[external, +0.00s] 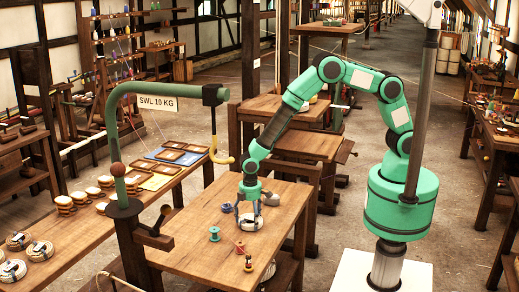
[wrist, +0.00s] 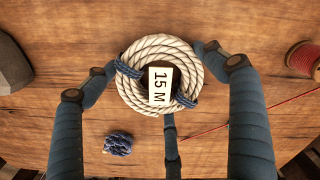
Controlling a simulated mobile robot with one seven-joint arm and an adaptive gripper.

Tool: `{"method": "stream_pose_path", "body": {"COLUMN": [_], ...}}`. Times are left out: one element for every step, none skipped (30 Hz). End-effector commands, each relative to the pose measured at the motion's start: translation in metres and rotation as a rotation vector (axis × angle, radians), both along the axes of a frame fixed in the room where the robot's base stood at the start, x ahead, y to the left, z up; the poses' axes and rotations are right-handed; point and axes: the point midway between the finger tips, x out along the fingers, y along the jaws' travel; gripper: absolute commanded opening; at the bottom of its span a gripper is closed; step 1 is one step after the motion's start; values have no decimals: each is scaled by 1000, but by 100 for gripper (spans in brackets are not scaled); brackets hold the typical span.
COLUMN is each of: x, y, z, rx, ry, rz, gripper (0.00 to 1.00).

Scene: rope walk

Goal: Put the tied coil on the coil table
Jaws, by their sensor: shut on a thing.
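A white rope coil with blue ties and a "15 M" tag (wrist: 131,64) lies between the fingers of my gripper (wrist: 154,68). In the external view my gripper (external: 249,210) points down over the same coil (external: 249,225), on or just above the middle wooden table (external: 190,262); I cannot tell if there is a gap. The fingers are shut around the coil's outer side. A long table (external: 95,233) at the left bears several similar coils (external: 40,250) at its near end.
A green post crane (external: 120,130) with a yellow hook (external: 221,157) and "SWL 10 KG" sign stands between the tables. A blue knot (wrist: 118,144) lies on the wood.

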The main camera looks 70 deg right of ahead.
Motion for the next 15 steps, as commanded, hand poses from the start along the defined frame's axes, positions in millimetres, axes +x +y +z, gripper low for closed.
{"method": "stream_pose_path", "body": {"x": [0,0,0,0,0,0,0,0,0,0,0,0,0,0,0], "y": [0,0,0,0,0,0,0,0,0,0,0,0,0,0,0], "z": [-1,-2,-2,-2,-2,-2,-2,-2,-2,-2,-2,-2,-2,-2,-1], "rx": [1,0,0,0,0,0,0,0,0,0,0,0,0,0,0], "ry": [-1,0,0,0,0,0,0,0,0,0,0,0,0,0,0], "rz": [0,0,0,0,0,0,0,0,0,0,0,0,0,0,0], "gripper": [43,43,90,96,100,100,100,100,100,100,100,100,100,100,100]}}
